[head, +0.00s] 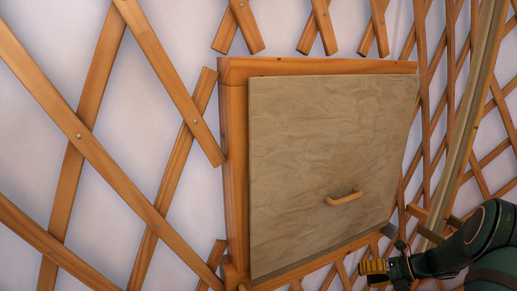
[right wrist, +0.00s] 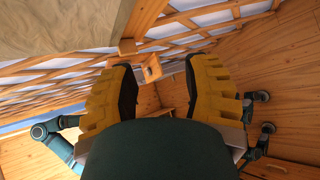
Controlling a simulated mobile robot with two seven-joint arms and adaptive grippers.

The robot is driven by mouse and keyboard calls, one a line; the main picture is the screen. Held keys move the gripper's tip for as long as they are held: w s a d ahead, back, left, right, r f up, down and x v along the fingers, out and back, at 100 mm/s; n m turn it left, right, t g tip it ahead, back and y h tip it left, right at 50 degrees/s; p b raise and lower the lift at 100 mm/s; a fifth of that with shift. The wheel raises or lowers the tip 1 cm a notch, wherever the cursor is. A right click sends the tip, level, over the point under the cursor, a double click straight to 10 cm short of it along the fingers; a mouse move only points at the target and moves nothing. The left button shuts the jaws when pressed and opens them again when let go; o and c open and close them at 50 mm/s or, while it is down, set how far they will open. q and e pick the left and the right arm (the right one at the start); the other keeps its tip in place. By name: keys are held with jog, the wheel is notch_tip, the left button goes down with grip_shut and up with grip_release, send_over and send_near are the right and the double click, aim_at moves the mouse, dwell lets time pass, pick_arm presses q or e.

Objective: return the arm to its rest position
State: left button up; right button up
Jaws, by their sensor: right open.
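My right arm comes in from the lower right of the head view. Its yellow-fingered gripper (head: 375,268) is below and right of a grey-beige door panel (head: 310,130), apart from its small wooden handle (head: 344,198). In the right wrist view the two ribbed yellow fingers of the right gripper (right wrist: 163,72) stand apart with nothing held between them. My left gripper is not in the head view.
The panel sits in an orange wooden frame (head: 235,160) on a wooden lattice wall (head: 100,150) with white cloth behind. A curved wooden beam (head: 466,105) rises at the right, close to my right arm. A wooden floor (right wrist: 285,90) shows in the right wrist view.

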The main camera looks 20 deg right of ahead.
jog(key=s+a+f+n+g+h+b, duration=0.2)
jog(key=a+f+n+g+b, duration=0.35)
jog(key=a+f+n, duration=1.45)
pick_arm(q)
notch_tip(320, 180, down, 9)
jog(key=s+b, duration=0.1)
jog(key=b, duration=0.1)
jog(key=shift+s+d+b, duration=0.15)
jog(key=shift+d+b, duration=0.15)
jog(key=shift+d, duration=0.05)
pick_arm(e)
jog(key=s+a+f+n, duration=0.2)
jog(key=a+n, duration=0.4)
jog(key=a, duration=0.1)
jog(key=s+a+f+n+h, duration=0.1)
jog(key=s+a+n, duration=0.1)
jog(key=a+n, duration=0.5)
jog(key=s+a+f+n+h, duration=0.1)
jog(key=s+a+f+n, duration=0.1)
jog(key=a+n, duration=0.4)
jog(key=shift+s+a+f+n+g, duration=0.3)
jog(key=shift+a+n+g, duration=0.15)
jog(key=shift+a, duration=0.25)
